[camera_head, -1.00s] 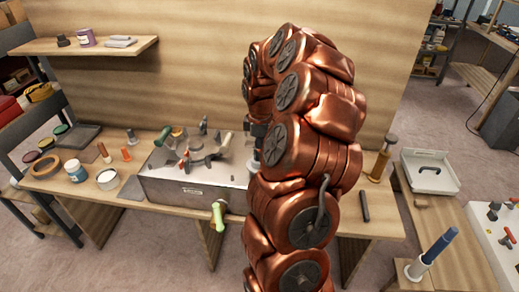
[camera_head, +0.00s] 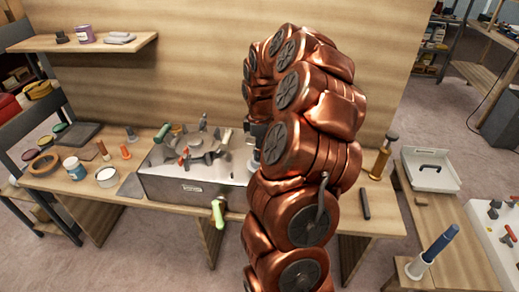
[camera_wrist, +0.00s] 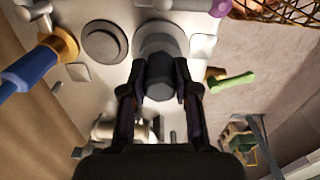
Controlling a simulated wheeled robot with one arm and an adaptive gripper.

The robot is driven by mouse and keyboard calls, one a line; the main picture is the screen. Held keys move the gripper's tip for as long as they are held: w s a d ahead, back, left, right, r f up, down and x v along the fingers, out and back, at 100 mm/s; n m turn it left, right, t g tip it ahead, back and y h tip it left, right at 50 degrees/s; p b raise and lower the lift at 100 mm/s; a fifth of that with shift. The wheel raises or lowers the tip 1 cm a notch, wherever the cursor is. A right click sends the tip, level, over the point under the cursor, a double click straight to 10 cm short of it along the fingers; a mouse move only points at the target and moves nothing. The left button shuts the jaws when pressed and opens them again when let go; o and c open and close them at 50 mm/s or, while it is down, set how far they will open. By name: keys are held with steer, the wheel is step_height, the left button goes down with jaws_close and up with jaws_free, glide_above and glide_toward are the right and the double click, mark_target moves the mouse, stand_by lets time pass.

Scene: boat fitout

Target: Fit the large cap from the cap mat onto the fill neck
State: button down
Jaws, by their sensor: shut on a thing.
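My gripper (camera_wrist: 160,88) is shut on a dark grey cap (camera_wrist: 160,78), seen in the wrist view. A pale grey round fitting (camera_wrist: 163,40), which may be the fill neck, shows just beyond the cap. I cannot tell whether they touch. In the head view, my copper-coloured arm reaches over the right part of a grey metal box (camera_head: 190,190) with several fittings on top. The arm hides most of the gripper and the cap there. I cannot clearly identify the cap mat.
Left of the held cap are a dark round disc (camera_wrist: 105,42) and a blue handle (camera_wrist: 28,72) with a brass collar. A green lever (camera_wrist: 233,82) is to the right. Jars and tools stand on the bench left of the box. A brass-coloured post (camera_head: 382,160) stands at right.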

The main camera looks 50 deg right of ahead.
steer(key=shift+f+b, duration=0.45)
steer(key=shift+f, duration=0.2)
steer(key=c, duration=0.8)
jaws_free()
steer(key=o, duration=0.6)
steer(key=shift+c, duration=0.2)
steer(key=shift+r, duration=0.15)
steer(key=shift+r+p, duration=1.15)
steer(key=shift+r, duration=3.05)
